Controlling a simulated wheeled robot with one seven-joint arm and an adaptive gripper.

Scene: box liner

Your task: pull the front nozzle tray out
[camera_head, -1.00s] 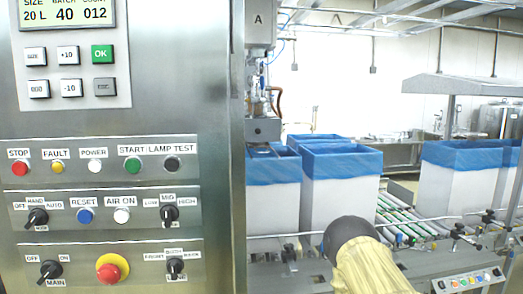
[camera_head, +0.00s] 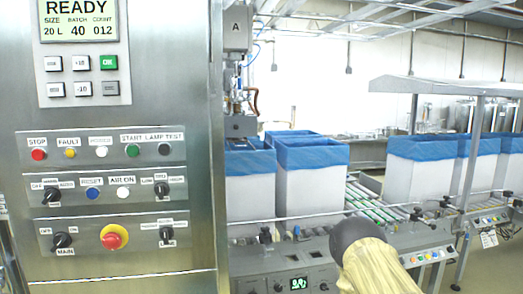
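No nozzle tray can be made out in the head view. The filling head marked A (camera_head: 236,35) hangs at the upper middle, with its nozzle assembly (camera_head: 240,115) above the lined boxes. My arm shows at the lower middle right as a tan sleeve with a dark rounded joint. My gripper is not in the picture, so its state and what it holds cannot be seen.
A steel control cabinet (camera_head: 175,75) with a READY display (camera_head: 80,20) and several buttons fills the left. White boxes with blue liners (camera_head: 312,190) stand on a roller conveyor (camera_head: 370,200). A grey canopy (camera_head: 440,88) stands over the right part.

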